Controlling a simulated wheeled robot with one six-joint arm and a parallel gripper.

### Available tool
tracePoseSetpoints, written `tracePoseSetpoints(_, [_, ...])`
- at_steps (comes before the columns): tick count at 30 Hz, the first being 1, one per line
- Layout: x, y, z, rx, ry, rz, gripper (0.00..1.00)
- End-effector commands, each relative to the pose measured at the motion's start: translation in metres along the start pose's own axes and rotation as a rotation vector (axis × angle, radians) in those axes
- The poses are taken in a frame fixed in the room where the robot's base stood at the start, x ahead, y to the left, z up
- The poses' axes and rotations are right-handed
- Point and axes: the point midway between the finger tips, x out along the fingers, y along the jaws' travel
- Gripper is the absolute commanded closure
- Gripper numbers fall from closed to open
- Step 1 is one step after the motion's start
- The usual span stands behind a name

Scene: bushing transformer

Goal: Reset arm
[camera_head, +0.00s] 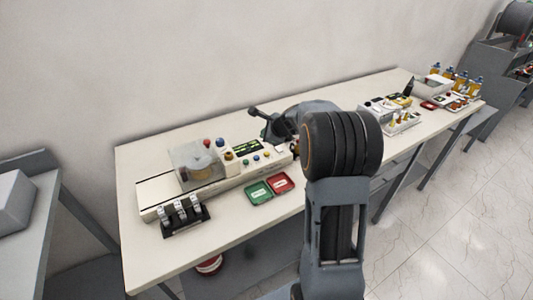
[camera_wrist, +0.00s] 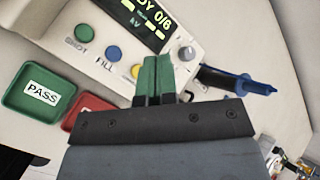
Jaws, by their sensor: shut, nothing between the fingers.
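In the wrist view my gripper (camera_wrist: 155,78) has its two green fingers together, with nothing between them. It is over the bench near the front of a white test machine (camera_wrist: 95,20), beside its yellow button, blue button and grey knob. The machine (camera_head: 217,178) stands on the left half of the bench, with a clear cover, buttons and a lit display.
A green PASS tray (camera_wrist: 38,95) and a red tray (camera_wrist: 85,112) lie beside the machine. A blue syringe-like tool (camera_wrist: 238,80) lies right of the fingers. In the head view, a black rack (camera_head: 185,219) stands at the left front of the white bench (camera_head: 145,262), with another white unit (camera_head: 400,122) farther right.

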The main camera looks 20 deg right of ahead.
Motion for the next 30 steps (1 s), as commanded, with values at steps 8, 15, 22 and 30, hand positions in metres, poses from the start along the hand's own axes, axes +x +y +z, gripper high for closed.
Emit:
tracePoseSetpoints(8, [0.0,0.0,0.0,-0.001,0.0,0.0,1.0])
tracePoseSetpoints(15, [0.002,0.018,-0.005,-0.21,0.002,0.071,1.0])
tracePoseSetpoints(22, [-0.042,0.112,-0.004,-0.876,-0.018,0.374,1.0])
tracePoseSetpoints(30, [-0.133,0.204,0.013,-1.622,-0.075,0.634,1.0])
